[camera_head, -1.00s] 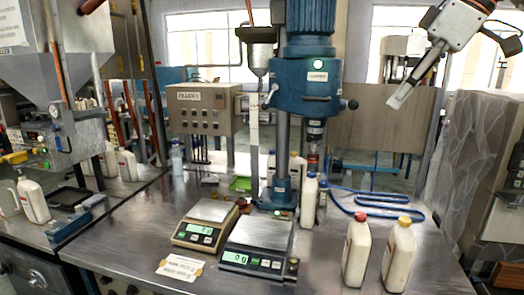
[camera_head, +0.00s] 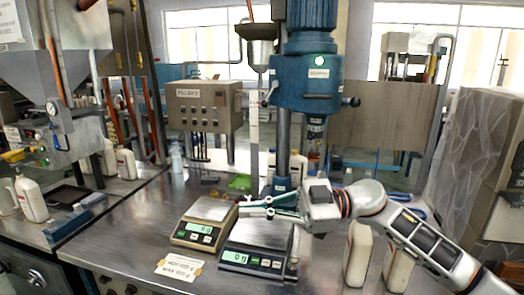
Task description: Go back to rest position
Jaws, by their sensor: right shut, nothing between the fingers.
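My right gripper (camera_head: 250,208) is in the middle of the head view. Its arm (camera_head: 415,236) comes in from the lower right. The fingers point left and are shut with nothing between them. In the picture they lie over the back part of the two scales, the beige scale (camera_head: 196,235) and the dark scale (camera_head: 250,262). I cannot tell how high above them the fingers are. My left gripper is not in view.
The blue filling machine (camera_head: 305,85) rises behind the gripper. A control box (camera_head: 204,106) stands to its left.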

